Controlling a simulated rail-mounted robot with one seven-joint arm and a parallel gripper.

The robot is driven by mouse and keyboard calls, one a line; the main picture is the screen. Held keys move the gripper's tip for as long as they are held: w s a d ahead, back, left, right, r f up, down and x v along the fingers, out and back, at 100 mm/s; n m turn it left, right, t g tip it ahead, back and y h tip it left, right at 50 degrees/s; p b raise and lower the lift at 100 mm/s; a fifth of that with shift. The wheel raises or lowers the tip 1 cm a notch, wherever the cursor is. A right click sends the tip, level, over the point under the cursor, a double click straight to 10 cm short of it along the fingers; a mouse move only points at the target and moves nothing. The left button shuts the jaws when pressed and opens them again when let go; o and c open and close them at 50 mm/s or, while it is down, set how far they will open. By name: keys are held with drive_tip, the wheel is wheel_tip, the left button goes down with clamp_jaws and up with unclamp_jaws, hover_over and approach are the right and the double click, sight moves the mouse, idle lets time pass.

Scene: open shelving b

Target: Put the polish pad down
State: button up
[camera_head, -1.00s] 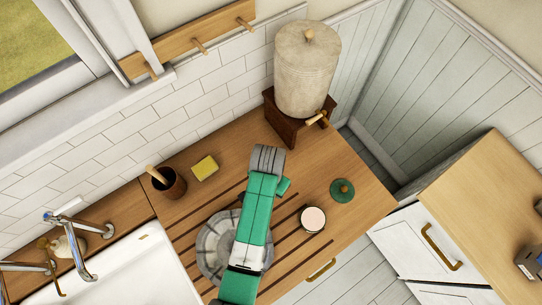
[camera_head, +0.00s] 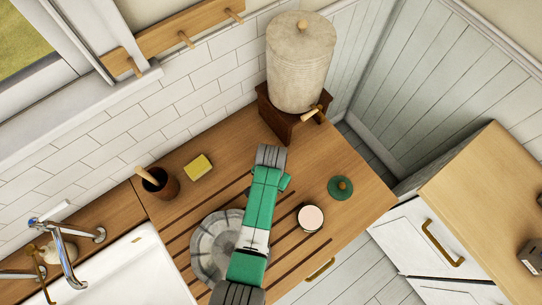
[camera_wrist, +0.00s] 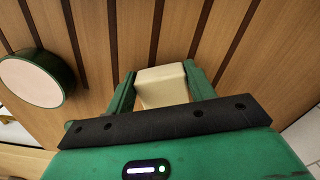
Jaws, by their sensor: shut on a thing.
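The polish pad, seen as a small cream-coloured block (camera_wrist: 164,88), is between the two green fingers of my gripper (camera_wrist: 161,76) in the wrist view. The fingers are shut on its sides. The grooved wooden counter (camera_wrist: 135,30) lies beyond the pad; I cannot tell whether the pad touches it. In the head view my green arm reaches over the counter (camera_head: 225,135), and its wrist hides the fingers and the pad.
A round tin with a pale pink top (camera_head: 311,218) stands close to the arm; it also shows in the wrist view (camera_wrist: 35,80). A green knobbed lid (camera_head: 340,188), yellow sponge (camera_head: 198,167), brown cup (camera_head: 160,185), grey fluted dish (camera_head: 212,250) and large crock (camera_head: 300,65) are around.

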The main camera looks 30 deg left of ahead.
drive_tip(key=shift+f, duration=0.2)
drive_tip(key=shift+f, duration=0.1)
drive_tip(key=o, duration=0.9)
wheel_tip(320, 180, up, 12)
drive_tip(key=shift+r+p, duration=0.15)
drive_tip(key=shift+p, duration=0.5)
